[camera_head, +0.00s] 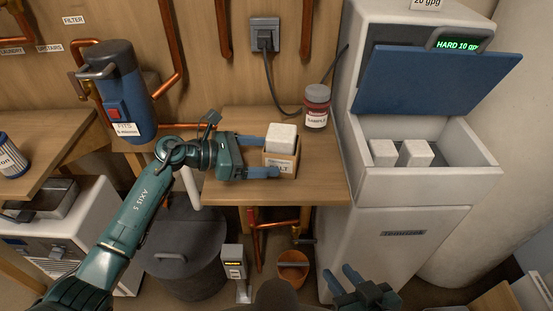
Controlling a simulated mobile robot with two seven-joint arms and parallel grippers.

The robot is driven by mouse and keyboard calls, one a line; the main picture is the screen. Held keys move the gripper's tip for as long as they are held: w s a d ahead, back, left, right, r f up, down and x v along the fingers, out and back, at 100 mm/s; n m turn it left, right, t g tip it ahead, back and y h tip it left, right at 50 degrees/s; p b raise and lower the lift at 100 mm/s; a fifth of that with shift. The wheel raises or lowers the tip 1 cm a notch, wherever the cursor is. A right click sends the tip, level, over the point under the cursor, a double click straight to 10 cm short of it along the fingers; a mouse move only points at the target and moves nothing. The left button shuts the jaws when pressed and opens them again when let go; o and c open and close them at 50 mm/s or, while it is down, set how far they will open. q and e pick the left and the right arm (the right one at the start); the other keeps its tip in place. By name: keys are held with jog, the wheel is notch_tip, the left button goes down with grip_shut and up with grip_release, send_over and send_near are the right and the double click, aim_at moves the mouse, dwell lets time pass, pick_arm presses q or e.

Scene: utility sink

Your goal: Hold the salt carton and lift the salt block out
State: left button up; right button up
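The salt carton (284,168), a small brown box with a partly covered label ending in "LT", stands on the wooden shelf. A white salt block (282,137) sits in it and sticks out above the rim. My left gripper (268,157) reaches in from the left, with one blue finger across the carton's front and the other at its back left. Whether both fingers touch the carton is hidden. My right gripper (341,277) is low at the bottom, with its fingers apart and empty, well away from the carton.
A white softener cabinet (376,187) stands to the right; its blue lid (430,80) is raised and two white blocks (415,153) lie in its open bin. A sample jar (317,105) stands behind the carton. A blue filter housing (125,85) is at the left. The shelf's front right is clear.

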pick_arm(q)
jog(key=shift+w+d+f+b, duration=0.25)
jog(key=shift+d+f+b, duration=0.25)
jog(key=shift+d, duration=0.35)
jog(key=shift+w+d, duration=0.1)
jog(key=shift+d, duration=0.35)
pick_arm(e)
jog(key=shift+s+d+r, duration=0.25)
jog(key=shift+s+d, duration=0.15)
jog(key=shift+d, duration=0.2)
pick_arm(q)
jog(key=shift+c, duration=1.3)
pick_arm(e)
jog(key=shift+a, duration=0.1)
jog(key=shift+w, duration=0.1)
